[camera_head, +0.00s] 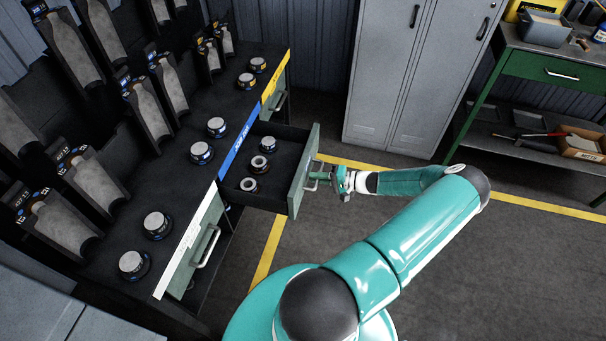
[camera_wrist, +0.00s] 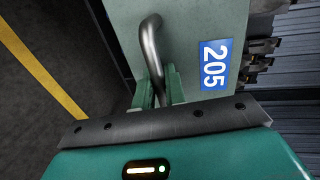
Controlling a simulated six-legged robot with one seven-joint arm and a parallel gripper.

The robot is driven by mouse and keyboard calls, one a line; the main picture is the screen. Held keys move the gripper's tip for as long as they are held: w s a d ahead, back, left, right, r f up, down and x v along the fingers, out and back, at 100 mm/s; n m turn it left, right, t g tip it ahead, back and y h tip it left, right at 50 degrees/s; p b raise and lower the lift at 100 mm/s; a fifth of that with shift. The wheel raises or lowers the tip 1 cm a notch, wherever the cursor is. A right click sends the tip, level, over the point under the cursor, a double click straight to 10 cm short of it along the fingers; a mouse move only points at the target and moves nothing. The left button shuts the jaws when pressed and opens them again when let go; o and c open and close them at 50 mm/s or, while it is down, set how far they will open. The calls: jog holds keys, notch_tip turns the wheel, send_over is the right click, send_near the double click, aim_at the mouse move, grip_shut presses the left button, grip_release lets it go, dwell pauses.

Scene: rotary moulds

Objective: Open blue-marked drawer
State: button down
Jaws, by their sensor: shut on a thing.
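The blue-marked drawer (camera_head: 299,180) is pulled out from under the blue strip (camera_head: 238,146) of the cabinet. My gripper (camera_head: 325,177) is at the outer side of the drawer front. In the wrist view my gripper (camera_wrist: 158,92) is shut on the metal bar handle (camera_wrist: 151,45). The lower end of the handle is between the fingers.
A white-marked drawer (camera_head: 190,256) and a yellow-marked drawer (camera_head: 278,97) sit either side, both shut. Round pieces stand on the cabinet top. Grey lockers (camera_head: 405,75) and a green workbench (camera_head: 555,70) stand behind. Floor right of the drawer is clear, with yellow lines.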

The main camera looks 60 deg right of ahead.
jog(key=shift+v, duration=0.8)
jog(key=shift+f, duration=0.15)
jog(key=c, duration=1.5)
grip_release()
jog(key=shift+c, duration=0.2)
jog(key=shift+s, duration=0.15)
jog(key=v, duration=1.3)
jog(key=shift+s, duration=0.3)
